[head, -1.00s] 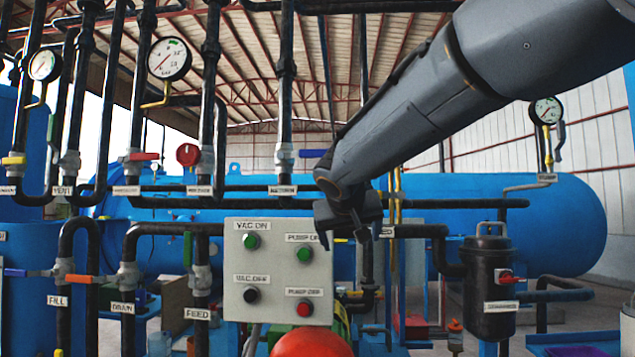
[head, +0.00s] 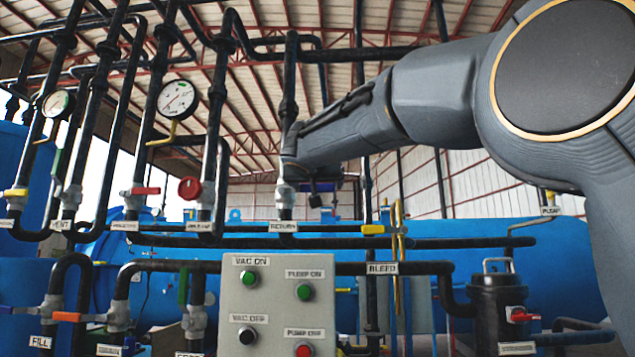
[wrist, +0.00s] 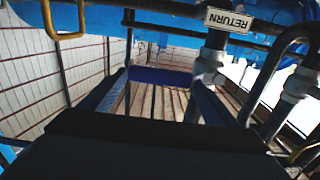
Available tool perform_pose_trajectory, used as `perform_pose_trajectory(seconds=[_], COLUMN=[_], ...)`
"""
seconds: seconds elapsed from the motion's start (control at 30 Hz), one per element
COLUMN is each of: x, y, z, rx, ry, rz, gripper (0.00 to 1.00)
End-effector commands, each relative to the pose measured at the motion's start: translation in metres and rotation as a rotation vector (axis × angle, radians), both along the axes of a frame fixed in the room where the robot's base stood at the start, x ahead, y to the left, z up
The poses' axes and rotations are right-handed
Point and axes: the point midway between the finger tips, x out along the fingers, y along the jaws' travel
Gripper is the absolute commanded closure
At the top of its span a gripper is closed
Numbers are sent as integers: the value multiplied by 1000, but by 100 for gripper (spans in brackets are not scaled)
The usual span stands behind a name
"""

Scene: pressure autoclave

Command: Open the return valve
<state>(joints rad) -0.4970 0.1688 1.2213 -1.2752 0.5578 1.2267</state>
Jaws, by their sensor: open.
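The return valve (head: 285,195) is a grey body on a vertical dark pipe, above its RETURN label (head: 283,227), in the head view. The blue handle (wrist: 160,77) extends sideways from the valve, across the space at the tips of my open fingers. I cannot tell whether the fingers touch it.
Several pipes with other valves stand to the left, including a red handle (head: 140,191) and a round red knob (head: 190,188). A control panel (head: 268,318) is below. A large blue tank (head: 450,265) lies behind. A black canister (head: 497,300) stands at the lower right.

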Motion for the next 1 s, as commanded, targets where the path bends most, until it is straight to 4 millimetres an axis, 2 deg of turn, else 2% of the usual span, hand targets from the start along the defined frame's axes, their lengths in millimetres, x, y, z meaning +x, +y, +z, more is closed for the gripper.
perform_pose_trajectory(seconds=[0.13, 0.43, 0.47, 0.73, 0.87, 1.0], x=[11, 14, 14, 14, 14, 10], y=[-1, -1, -1, -1, 1, 13], z=[0, -1, -1, -1, 0, 3], rx=[0, -1, -1, -1, -4, -27], ry=[1, 0, 1, 1, 1, 2], rz=[-1, 0, 0, 0, 3, 17], gripper=[18, 18, 20, 65, 66, 66])
